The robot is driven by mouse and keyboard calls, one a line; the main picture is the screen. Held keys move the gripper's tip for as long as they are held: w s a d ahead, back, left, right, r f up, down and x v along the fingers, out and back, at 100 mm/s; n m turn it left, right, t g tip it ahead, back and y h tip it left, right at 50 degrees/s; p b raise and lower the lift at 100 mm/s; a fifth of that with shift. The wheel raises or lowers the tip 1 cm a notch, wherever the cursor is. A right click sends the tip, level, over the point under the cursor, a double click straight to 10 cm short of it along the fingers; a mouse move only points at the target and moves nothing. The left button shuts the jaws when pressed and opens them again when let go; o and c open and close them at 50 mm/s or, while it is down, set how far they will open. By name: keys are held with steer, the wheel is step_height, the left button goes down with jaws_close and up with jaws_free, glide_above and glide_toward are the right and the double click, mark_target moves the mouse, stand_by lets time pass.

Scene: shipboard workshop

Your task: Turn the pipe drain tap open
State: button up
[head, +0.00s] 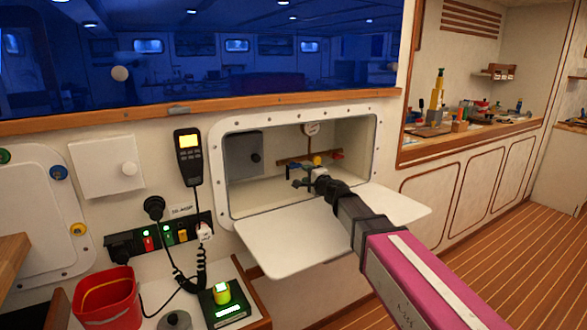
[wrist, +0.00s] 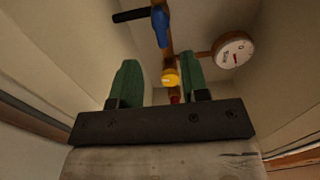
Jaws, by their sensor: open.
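A copper pipe (head: 290,161) runs along the back of an open wall recess. It carries a blue handle (head: 293,170), a yellow part (head: 317,160) and a red part (head: 337,156); which one is the drain tap I cannot tell. My gripper (head: 303,181) is inside the recess, in front of the pipe. In the wrist view its green fingers (wrist: 160,62) are apart and empty. The yellow part (wrist: 170,77) appears between them, with the red part (wrist: 175,99) mostly hidden behind the gripper body. The blue handle (wrist: 160,25) shows beyond the fingertips.
A round gauge (head: 311,128) hangs above the pipe. A grey box (head: 243,153) is on the recess's left side. The recess door (head: 290,243) is folded down below my arm. A red bucket (head: 106,297) and a handset (head: 188,150) are at left. Wooden floor is free at right.

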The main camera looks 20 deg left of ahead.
mark_target(297, 167)
steer(key=x, duration=0.9)
steer(key=shift+w+a, duration=0.1)
steer(key=shift+w, duration=0.05)
steer(key=c, duration=0.7)
